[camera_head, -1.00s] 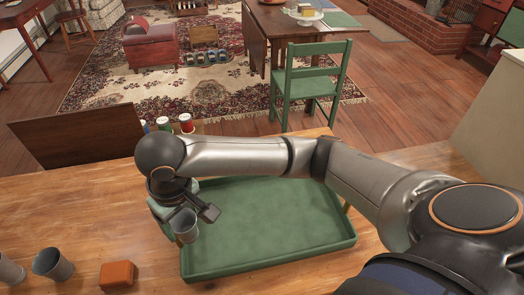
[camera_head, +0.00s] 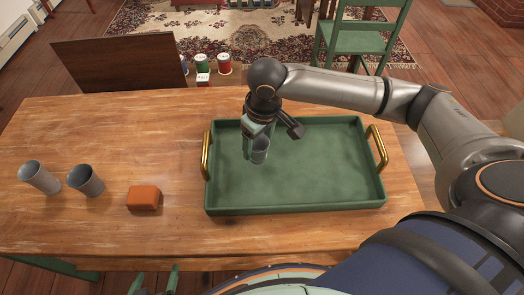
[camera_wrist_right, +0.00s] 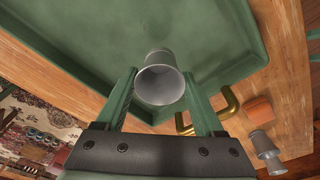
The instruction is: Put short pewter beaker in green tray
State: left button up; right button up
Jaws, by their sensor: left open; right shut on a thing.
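The short pewter beaker (camera_head: 260,152) is in my right gripper (camera_head: 262,140), which is shut on it. It is over the left part of the green tray (camera_head: 320,175), inside the rim in the head view. In the right wrist view, the beaker (camera_wrist_right: 160,84) sits between the fingers of the right gripper (camera_wrist_right: 160,80), its open mouth facing the camera. Whether its base touches the tray floor I cannot tell. My left gripper (camera_head: 154,281) shows only its fingertips at the bottom edge, apart and empty, in front of the table.
The tray has brass handles (camera_head: 206,155). Its right half is empty.

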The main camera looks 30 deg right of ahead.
jog(key=shift+d+f, duration=0.25)
jog(key=shift+f, duration=0.05)
jog(key=f, duration=0.1)
jog(key=f+b, duration=0.1)
jog(key=f, duration=0.1)
jog(key=shift+w+d+f, duration=0.1)
jog(key=shift+d+f, duration=0.1)
jog(key=shift+d, duration=0.15)
jog(key=shift+f, duration=0.15)
jog(key=shift+f, duration=0.1)
jog(key=o, duration=1.5)
